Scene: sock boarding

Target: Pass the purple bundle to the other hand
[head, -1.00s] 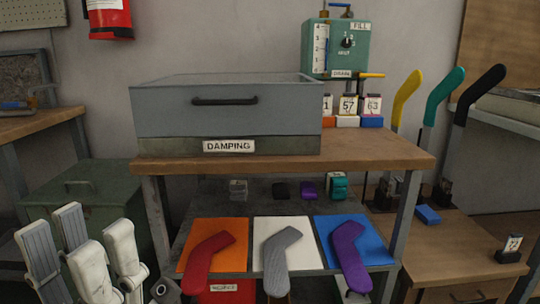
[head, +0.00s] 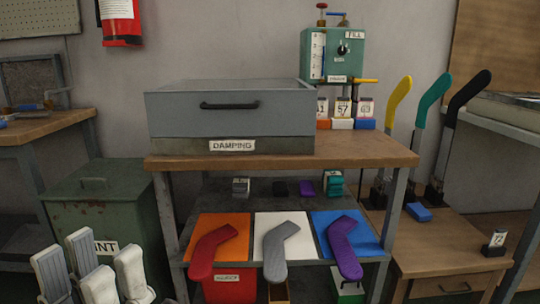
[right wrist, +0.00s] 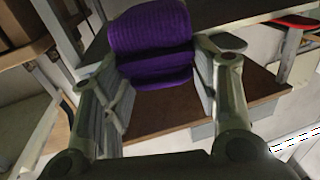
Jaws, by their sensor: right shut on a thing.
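The purple bundle (right wrist: 152,42), a folded ribbed roll, sits between the fingers of my right gripper (right wrist: 160,75) in the right wrist view. The gripper is shut on it, with a finger at either side. Neither this gripper nor the held bundle can be made out in the head view. My left gripper (head: 90,262), with pale grey slatted fingers, is at the lower left of the head view. Its fingers stand apart, with nothing visible between them. Its lower part is cut off by the frame edge.
A bench (head: 290,161) carries a grey DAMPING box (head: 230,112). Below, red, grey and purple foot forms (head: 343,248) lie over coloured panels. Small bundles, including another purple one (head: 305,188), lie on the shelf behind. A green cabinet (head: 118,200) stands left.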

